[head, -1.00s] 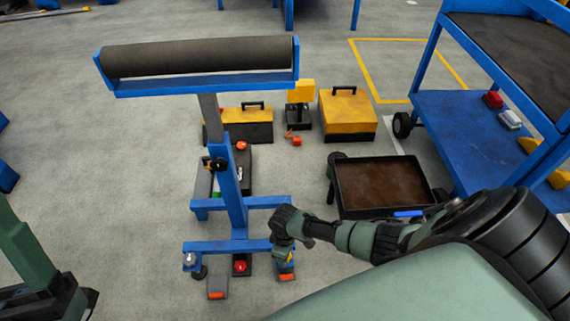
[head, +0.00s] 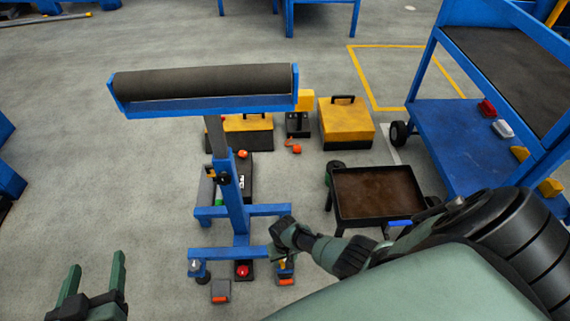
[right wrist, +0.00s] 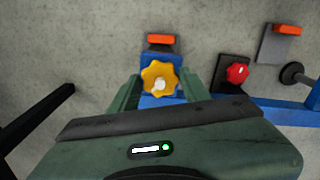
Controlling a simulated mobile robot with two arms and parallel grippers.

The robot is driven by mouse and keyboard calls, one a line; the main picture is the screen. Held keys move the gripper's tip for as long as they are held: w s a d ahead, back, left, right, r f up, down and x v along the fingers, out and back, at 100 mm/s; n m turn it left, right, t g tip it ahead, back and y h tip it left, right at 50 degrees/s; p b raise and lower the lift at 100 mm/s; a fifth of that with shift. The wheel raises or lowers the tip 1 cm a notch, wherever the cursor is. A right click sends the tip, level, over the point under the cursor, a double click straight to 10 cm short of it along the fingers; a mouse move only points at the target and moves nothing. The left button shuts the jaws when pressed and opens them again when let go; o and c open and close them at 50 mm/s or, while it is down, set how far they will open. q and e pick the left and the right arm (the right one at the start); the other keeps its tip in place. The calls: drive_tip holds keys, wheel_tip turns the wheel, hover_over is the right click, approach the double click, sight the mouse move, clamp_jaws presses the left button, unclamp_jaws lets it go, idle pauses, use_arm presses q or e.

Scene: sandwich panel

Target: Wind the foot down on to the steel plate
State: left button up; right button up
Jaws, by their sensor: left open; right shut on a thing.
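The blue roller stand (head: 235,205) stands upright on the floor in the head view, its dark roller (head: 203,81) on top. A yellow star knob (right wrist: 160,78) tops its front right foot. My right gripper (right wrist: 162,88) is shut on this knob, one finger on each side; it also shows in the head view (head: 279,250). The foot's lower end is hidden. A plate with an orange end (head: 286,281) lies at that foot; whether they touch cannot be told. A second grey plate (head: 221,288) lies near the front left foot (head: 197,269). My left gripper (head: 92,280) is open and empty at lower left.
A red knob (head: 242,270) on a dark base sits between the front feet. A brown tray (head: 337,205) stands right of the stand, with a blue cart (head: 450,140) beyond. Yellow toolboxes (head: 346,122) stand behind. The floor left of the stand is clear.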

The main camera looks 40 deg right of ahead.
drive_tip(key=m, duration=0.2)
drive_tip(key=shift+a+m+p, duration=0.1)
drive_tip(key=shift+m+p, duration=0.2)
use_arm(q)
drive_tip(key=s+a+f+g+y, duration=0.1)
drive_tip(key=s+f+g, duration=0.2)
drive_tip(key=f, duration=0.1)
drive_tip(key=shift+s+a+f, duration=0.25)
drive_tip(key=shift+a+f, duration=0.05)
drive_tip(key=shift+f, duration=0.1)
use_arm(e)
drive_tip(key=shift+m, duration=1.2)
drive_tip(key=o, duration=1.4)
drive_tip(key=shift+c, duration=0.2)
